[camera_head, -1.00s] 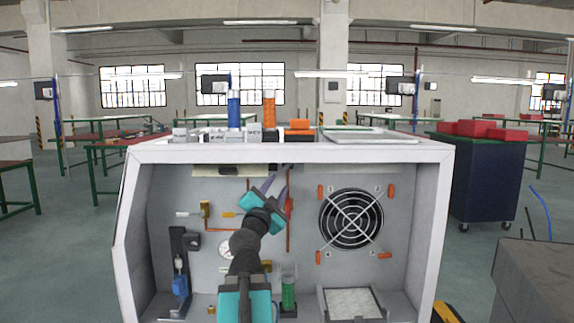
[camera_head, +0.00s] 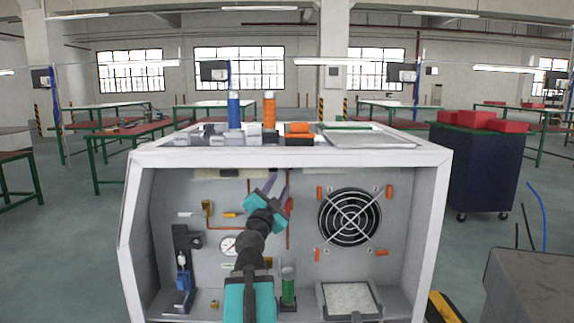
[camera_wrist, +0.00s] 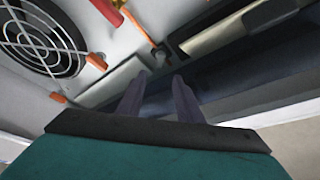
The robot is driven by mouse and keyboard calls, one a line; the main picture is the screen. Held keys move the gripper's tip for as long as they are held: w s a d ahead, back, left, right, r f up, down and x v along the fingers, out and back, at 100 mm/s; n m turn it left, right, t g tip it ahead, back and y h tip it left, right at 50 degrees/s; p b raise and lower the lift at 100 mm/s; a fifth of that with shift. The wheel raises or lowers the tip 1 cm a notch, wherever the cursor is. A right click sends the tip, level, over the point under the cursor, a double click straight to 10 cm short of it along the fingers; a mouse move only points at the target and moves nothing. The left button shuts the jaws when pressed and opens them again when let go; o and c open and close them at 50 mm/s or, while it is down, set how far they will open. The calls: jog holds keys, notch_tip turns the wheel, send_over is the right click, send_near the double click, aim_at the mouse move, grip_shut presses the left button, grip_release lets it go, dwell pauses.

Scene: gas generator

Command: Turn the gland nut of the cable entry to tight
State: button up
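My gripper (camera_head: 279,178) is raised in front of the upper middle of the cabinet's back panel (camera_head: 300,265). Its two purple fingers point up. In the wrist view my gripper (camera_wrist: 160,76) shows its fingers apart with nothing between them. A small grey fitting (camera_wrist: 160,52) at the end of a red line (camera_wrist: 136,22) lies just beyond the fingertips; I cannot tell whether it is the cable entry's gland nut. No gland nut can be made out for sure in the head view, where my arm hides part of the panel.
A round fan grille (camera_head: 350,218) with orange clips is right of my gripper. A pressure gauge (camera_head: 229,245), a blue device (camera_head: 182,282) and a green cylinder (camera_head: 288,287) are lower down. The cabinet's white top frame (camera_head: 290,158) overhangs the opening.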

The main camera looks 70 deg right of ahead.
aim_at(287, 169)
jog(key=shift+p+x, duration=0.5)
jog(key=shift+x, duration=5.05)
jog(key=shift+c, duration=0.2)
grip_shut()
